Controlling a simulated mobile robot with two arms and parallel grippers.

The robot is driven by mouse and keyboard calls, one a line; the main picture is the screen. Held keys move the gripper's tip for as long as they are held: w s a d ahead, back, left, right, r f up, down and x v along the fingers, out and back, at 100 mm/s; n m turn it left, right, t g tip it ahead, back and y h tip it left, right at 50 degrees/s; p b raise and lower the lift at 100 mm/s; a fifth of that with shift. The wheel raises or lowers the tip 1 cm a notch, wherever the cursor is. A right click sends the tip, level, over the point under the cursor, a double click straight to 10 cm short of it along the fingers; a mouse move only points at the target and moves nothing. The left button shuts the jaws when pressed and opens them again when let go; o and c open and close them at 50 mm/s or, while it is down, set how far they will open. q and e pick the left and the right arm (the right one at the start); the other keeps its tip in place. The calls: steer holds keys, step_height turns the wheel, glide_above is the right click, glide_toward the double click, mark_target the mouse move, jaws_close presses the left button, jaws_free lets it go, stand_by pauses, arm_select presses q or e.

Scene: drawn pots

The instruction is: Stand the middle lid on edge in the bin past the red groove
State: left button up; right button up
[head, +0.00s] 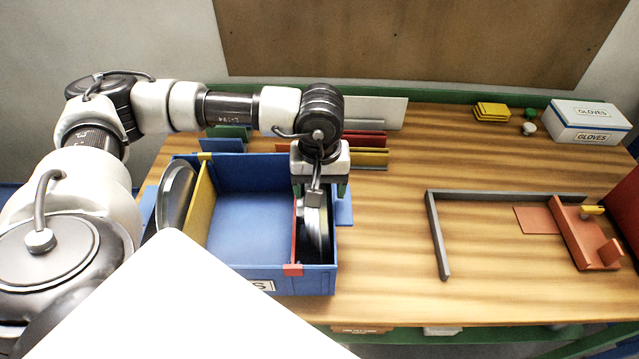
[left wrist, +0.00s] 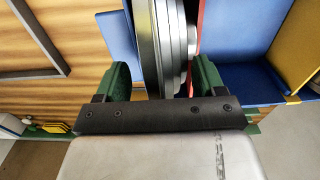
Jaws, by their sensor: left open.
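The blue bin (head: 245,168) has a yellow divider (head: 205,195) on the left and a red divider (head: 295,240) on the right, with a red marker (head: 292,269) at its front wall. A silver lid (head: 318,228) stands on edge in the narrow space right of the red divider. Another silver lid (head: 176,195) stands on edge left of the yellow divider. My left gripper (head: 319,190) is over the right-hand lid. In the left wrist view its green fingers (left wrist: 163,80) are open, one on each side of the lid (left wrist: 150,45). The lid's lower edge is hidden there. My right gripper is out of view.
Grey rails (head: 437,235) and an orange-red fixture (head: 585,235) lie on the right of the table. A gloves box (head: 590,122) and yellow pieces (head: 492,111) stand at the back right. Coloured panels (head: 370,158) stand behind the bin. The table between bin and rails is clear.

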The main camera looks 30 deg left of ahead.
arm_select(q)
steer(key=shift+r, duration=0.1)
steer(key=shift+r+p, duration=0.25)
steer(key=shift+p, duration=0.1)
step_height(320, 180, up, 10)
steer(key=b, duration=0.4)
steer(key=shift+w+d+r, duration=0.1)
steer(key=shift+r, duration=0.75)
